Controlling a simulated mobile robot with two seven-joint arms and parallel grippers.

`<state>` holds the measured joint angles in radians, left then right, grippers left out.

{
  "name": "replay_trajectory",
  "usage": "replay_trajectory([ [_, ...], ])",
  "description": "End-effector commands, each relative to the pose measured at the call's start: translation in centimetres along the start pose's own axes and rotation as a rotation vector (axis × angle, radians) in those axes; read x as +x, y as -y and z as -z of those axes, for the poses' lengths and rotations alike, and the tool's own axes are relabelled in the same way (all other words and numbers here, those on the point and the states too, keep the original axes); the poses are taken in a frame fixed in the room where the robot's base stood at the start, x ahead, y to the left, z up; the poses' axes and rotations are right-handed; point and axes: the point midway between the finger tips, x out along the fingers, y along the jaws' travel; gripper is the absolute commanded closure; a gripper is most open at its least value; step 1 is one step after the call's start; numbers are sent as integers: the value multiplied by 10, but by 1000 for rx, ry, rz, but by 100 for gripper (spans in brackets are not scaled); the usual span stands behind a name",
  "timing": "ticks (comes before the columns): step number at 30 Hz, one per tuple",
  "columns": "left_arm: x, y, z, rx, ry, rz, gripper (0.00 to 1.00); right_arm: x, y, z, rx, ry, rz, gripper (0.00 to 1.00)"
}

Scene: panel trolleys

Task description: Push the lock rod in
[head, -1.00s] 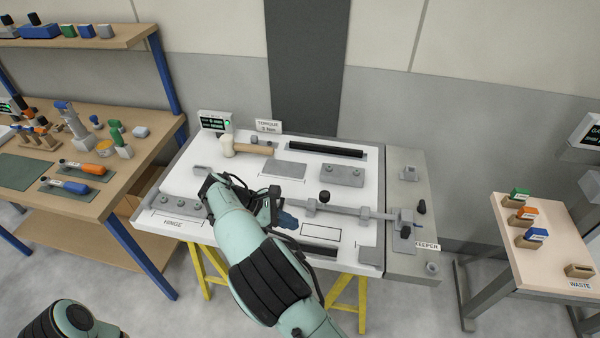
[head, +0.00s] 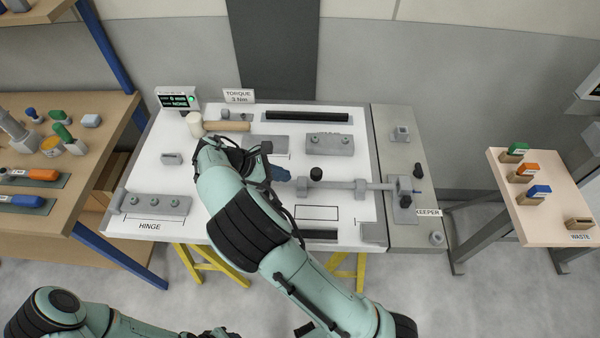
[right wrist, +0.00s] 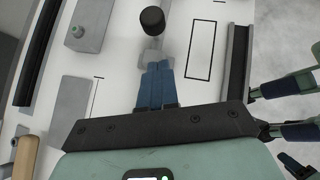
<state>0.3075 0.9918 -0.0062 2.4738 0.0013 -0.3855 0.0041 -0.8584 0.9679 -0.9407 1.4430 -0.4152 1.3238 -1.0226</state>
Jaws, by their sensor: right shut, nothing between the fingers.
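The lock rod (head: 345,186) is a grey bar lying along the panel's right half, running through grey guide blocks towards the keeper (head: 404,205) on the right-hand plate. A black knob (head: 316,173) stands up near its left end; the knob also shows in the right wrist view (right wrist: 152,20). My right gripper (head: 284,175) is shut and empty, its blue fingers pointing right at the rod's left end. In the right wrist view the closed fingertips (right wrist: 157,64) are right by the grey end piece; I cannot tell whether they touch. My left gripper (head: 222,333) barely shows at the bottom edge.
A mallet (head: 195,125) lies at the panel's back left. A hinge block (head: 150,204) is at front left, a grey block (head: 330,143) behind the rod. A side table (head: 540,220) stands right, a wooden workbench (head: 100,115) left.

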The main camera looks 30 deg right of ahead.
Motion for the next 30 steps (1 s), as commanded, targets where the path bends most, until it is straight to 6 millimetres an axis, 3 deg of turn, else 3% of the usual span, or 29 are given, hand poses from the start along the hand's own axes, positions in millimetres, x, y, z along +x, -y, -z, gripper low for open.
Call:
replay_trajectory([
  [3, 6, 3, -4, -2, 5, 2, 57, 26, 1, 1, 0, 3, 4, 100],
  [9, 5, 3, -3, -1, 4, 1, 57, 43, 0, -21, 2, -1, 1, 100],
  [25, 5, 3, -3, -1, 4, 1, 57, 51, 0, -29, 1, -1, 0, 100],
  [30, 8, 5, -5, -2, 7, 2, 57, 70, 9, -45, 2, -3, 5, 100],
])
